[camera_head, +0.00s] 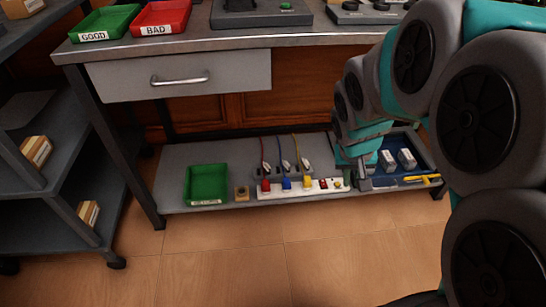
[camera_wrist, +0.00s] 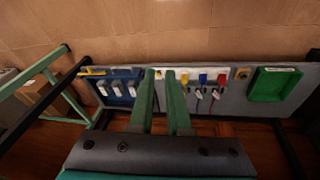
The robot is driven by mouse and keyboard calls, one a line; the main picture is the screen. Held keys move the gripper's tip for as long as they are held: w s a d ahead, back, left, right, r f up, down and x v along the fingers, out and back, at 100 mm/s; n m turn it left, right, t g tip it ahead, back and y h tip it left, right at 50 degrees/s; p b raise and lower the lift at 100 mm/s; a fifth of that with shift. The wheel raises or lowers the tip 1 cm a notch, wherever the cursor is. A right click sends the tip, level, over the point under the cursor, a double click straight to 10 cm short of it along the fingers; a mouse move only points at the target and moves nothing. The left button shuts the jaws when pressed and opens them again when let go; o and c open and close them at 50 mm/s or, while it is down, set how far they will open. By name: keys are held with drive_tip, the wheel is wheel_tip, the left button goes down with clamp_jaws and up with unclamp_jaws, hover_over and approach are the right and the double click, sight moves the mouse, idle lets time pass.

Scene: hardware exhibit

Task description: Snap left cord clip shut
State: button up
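On the low shelf, three cords, red, blue and yellow, run through small grey cord clips behind a white power strip (camera_head: 325,187). The left cord clip (camera_head: 266,168) is the one with the red cord (camera_head: 263,150). It also shows small in the wrist view (camera_wrist: 215,94), where left and right are reversed. Whether its jaw stands open or closed is too small to tell. My gripper (camera_head: 357,178) is over the shelf, right of the clips, by the blue tray.
A green tray (camera_head: 206,170) and a small wooden block (camera_head: 241,193) stand left of the strip. A blue tray (camera_head: 417,150) with grey parts and a yellow tool (camera_head: 422,178) stands right. The workbench top (camera_head: 230,42) and drawer (camera_head: 180,76) overhang the shelf.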

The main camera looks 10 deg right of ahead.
drive_tip(key=w+d+f+t, duration=0.1)
drive_tip(key=w+f, duration=0.1)
drive_tip(key=w, duration=0.4)
drive_tip(key=w+d+f+t, duration=0.1)
drive_tip(key=w+d+f, duration=0.1)
drive_tip(key=w, duration=0.4)
drive_tip(key=w+d+f+m+t+b, duration=0.1)
drive_tip(key=w+f, duration=0.1)
drive_tip(key=w, duration=0.3)
drive_tip(key=shift+w+d+t, duration=0.4)
clamp_jaws()
drive_tip(key=w+a+f+t+y+b, duration=0.1)
drive_tip(key=w+f+t+y, duration=0.15)
drive_tip(key=w+f, duration=0.5)
drive_tip(key=w+a+f+t+y+b, duration=0.1)
drive_tip(key=w+a+f+t+y, duration=0.15)
drive_tip(key=w+f, duration=0.5)
drive_tip(key=a+f+y, duration=0.1)
drive_tip(key=f+y, duration=0.1)
drive_tip(key=s+a+f+m+y, duration=0.1)
drive_tip(key=f+y, duration=0.1)
drive_tip(key=f, duration=0.1)
drive_tip(key=a+f+m+y, duration=0.1)
drive_tip(key=a+f, duration=0.1)
drive_tip(key=shift+s+f+y, duration=0.15)
drive_tip(key=shift+f+y, duration=0.1)
drive_tip(key=shift+y, duration=0.15)
drive_tip(key=shift+s+a+f+y+b, duration=0.35)
drive_tip(key=shift+s+a+y, duration=0.1)
drive_tip(key=shift+y, duration=0.15)
